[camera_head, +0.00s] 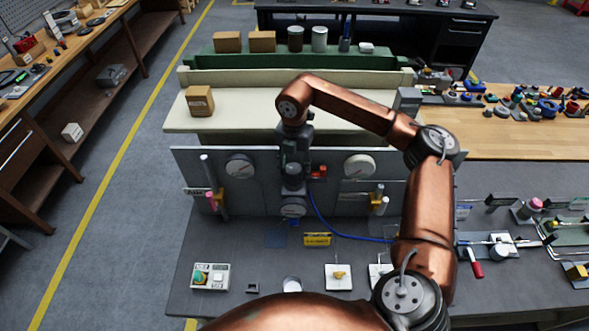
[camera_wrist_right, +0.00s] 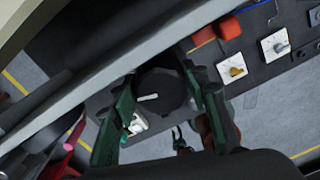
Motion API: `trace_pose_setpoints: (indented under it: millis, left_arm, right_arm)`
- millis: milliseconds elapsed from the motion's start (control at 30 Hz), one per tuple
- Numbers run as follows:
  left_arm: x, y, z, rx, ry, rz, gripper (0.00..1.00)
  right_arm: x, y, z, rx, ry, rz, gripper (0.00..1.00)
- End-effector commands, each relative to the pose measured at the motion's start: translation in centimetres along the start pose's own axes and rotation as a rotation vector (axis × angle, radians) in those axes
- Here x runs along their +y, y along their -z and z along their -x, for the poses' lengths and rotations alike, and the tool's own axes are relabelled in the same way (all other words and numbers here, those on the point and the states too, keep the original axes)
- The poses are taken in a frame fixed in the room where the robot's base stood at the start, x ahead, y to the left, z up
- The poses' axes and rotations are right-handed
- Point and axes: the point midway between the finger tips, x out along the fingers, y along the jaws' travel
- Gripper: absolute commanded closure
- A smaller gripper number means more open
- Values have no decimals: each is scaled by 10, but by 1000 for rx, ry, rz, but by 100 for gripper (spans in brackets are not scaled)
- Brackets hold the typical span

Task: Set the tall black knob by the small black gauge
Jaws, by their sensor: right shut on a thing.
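The knob face carries a short white pointer mark. In the head view the gripper covers part of the knob. A small dark round gauge (camera_head: 292,209) sits just below the gripper, low on the panel; its reading is too small to tell. My left gripper is not in view.
Two large white dials (camera_head: 239,165) (camera_head: 359,166) flank the gripper. A blue cable (camera_head: 345,234) runs from the panel across the bench. A cardboard box (camera_head: 199,100) sits behind.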

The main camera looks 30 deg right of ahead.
Motion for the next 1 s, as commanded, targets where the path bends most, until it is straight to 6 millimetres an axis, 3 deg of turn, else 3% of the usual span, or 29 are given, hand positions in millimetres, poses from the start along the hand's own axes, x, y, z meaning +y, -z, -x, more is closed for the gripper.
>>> trace_pose_setpoints:
  millis: [33,67,300,667,1000]
  left_arm:
    - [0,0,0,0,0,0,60]
    - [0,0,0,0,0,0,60]
    - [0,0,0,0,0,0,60]
    - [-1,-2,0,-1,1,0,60]
    - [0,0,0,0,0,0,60]
  right_arm:
    - [-1,-1,1,-2,1,-1,82]
    - [-1,-1,1,-2,1,-1,57]
    - [0,-1,1,-1,0,1,40]
    - [0,0,6,-1,-1,1,40]
    - [1,0,69,-3,-3,1,40]
